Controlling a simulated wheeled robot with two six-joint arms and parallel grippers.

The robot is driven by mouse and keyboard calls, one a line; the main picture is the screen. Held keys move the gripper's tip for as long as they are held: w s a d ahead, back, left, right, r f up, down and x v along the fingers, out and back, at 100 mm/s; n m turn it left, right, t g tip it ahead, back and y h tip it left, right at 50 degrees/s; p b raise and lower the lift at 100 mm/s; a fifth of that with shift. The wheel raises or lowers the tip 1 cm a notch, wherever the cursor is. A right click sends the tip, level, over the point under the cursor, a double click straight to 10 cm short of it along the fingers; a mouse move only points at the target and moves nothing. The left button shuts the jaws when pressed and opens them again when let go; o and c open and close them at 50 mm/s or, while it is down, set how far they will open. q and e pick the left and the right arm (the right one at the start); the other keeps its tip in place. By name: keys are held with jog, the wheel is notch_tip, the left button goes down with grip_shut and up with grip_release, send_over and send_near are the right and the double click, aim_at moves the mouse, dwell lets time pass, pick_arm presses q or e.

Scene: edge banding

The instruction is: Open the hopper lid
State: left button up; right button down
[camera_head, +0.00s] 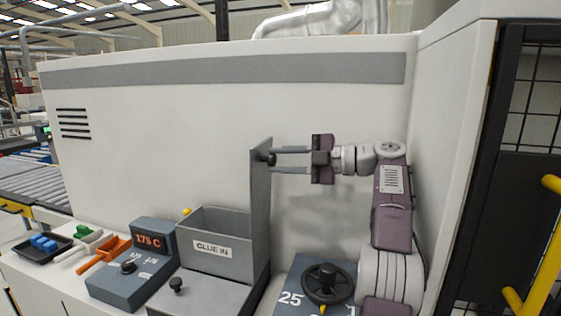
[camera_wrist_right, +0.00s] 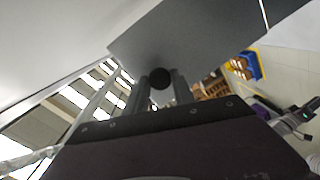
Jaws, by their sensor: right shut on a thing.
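The grey hopper (camera_head: 213,256), labelled "GLUE IN", stands on the machine's front ledge with its top open. Its lid (camera_head: 261,205) stands upright at the hopper's right side, seen nearly edge-on. A black knob sits high on the lid. My right gripper (camera_head: 273,160) comes in from the right and is shut on the knob. In the right wrist view the dark round knob (camera_wrist_right: 160,78) lies between the two fingertips, with the grey lid (camera_wrist_right: 200,45) behind it. My left gripper is not in view.
A blue-grey control box (camera_head: 153,238) showing "175 C" stands left of the hopper. A black handwheel (camera_head: 328,284) is below my right arm. A black tray (camera_head: 43,247) and orange and green items lie far left. A white wall is behind.

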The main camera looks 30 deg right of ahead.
jog(key=c, duration=1.2)
grip_release()
jog(key=shift+f, duration=0.3)
jog(key=shift+c, duration=0.2)
jog(key=shift+o, duration=0.9)
jog(key=shift+w+a, duration=0.1)
jog(key=shift+w, duration=0.15)
jog(key=shift+r, duration=0.15)
